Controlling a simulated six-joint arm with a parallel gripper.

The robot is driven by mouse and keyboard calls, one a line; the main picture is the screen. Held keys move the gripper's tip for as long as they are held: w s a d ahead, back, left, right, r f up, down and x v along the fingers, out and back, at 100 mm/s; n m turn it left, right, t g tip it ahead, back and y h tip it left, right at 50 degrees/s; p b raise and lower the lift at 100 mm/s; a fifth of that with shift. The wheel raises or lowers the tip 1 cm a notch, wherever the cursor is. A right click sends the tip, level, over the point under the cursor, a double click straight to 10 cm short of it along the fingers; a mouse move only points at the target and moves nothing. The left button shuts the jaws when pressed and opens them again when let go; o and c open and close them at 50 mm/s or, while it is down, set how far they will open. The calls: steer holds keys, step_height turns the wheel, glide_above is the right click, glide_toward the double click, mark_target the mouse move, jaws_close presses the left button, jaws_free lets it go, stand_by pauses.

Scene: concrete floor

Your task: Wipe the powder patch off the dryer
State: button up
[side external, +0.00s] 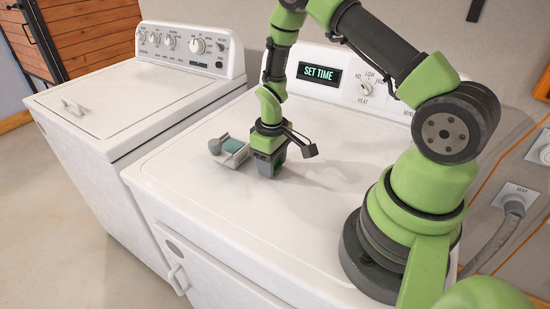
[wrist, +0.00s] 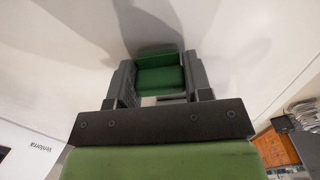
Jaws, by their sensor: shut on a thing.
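My gripper (side external: 270,168) points down over the top of the white dryer (side external: 185,165). Its jaws are shut on a green block, probably a sponge (wrist: 160,78), which shows between the two dark fingers in the wrist view. The block is low, at or close to the dryer top; I cannot tell whether it touches. In the side view the fingers hide most of it. I cannot make out a powder patch on the white surface in either view; shadows fall around the gripper.
A small grey holder with a teal inside (side external: 230,149) sits on the dryer just left of my gripper. The control panel with its lit display (side external: 319,73) rises at the back. A white washer (side external: 120,95) stands to the left. The dryer's front left top is clear.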

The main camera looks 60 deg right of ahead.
mark_target(250, 195)
steer(key=shift+a+r, duration=0.1)
steer(key=shift+a, duration=4.45)
step_height(250, 195, up, 8)
